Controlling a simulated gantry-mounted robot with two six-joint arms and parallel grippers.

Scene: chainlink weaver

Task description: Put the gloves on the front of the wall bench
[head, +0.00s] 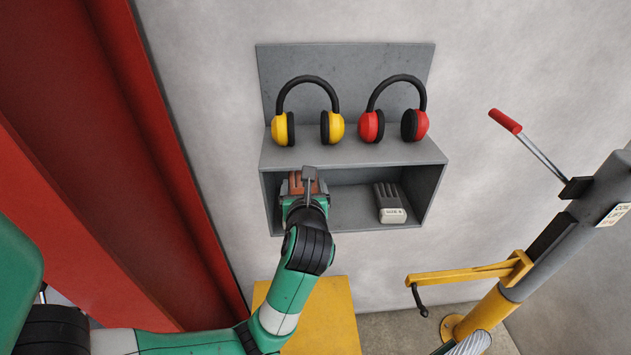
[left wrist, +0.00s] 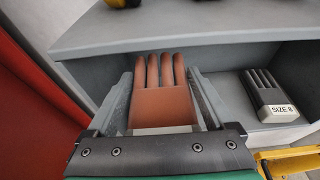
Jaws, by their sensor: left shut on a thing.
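A pair of brown gloves (head: 296,183) is held in my left gripper (head: 305,186), at the left part of the grey wall shelf's open compartment. In the left wrist view the brown gloves (left wrist: 160,105) stand between the two grey jaws of my left gripper (left wrist: 163,92), fingers pointing away from me. I cannot tell whether they touch the compartment floor. A yellow flat top (head: 335,320) stands against the wall below the shelf, partly behind my left arm; I cannot tell whether it is the wall bench. My right gripper is not in view.
Dark grey gloves (head: 389,203) with a "SIZE 8" label lie in the compartment's right part. Yellow earmuffs (head: 335,127) and red earmuffs (head: 421,124) sit on the grey shelf (head: 355,149). A red panel (head: 110,150) stands left; a yellow post with a crank (head: 510,280) stands right.

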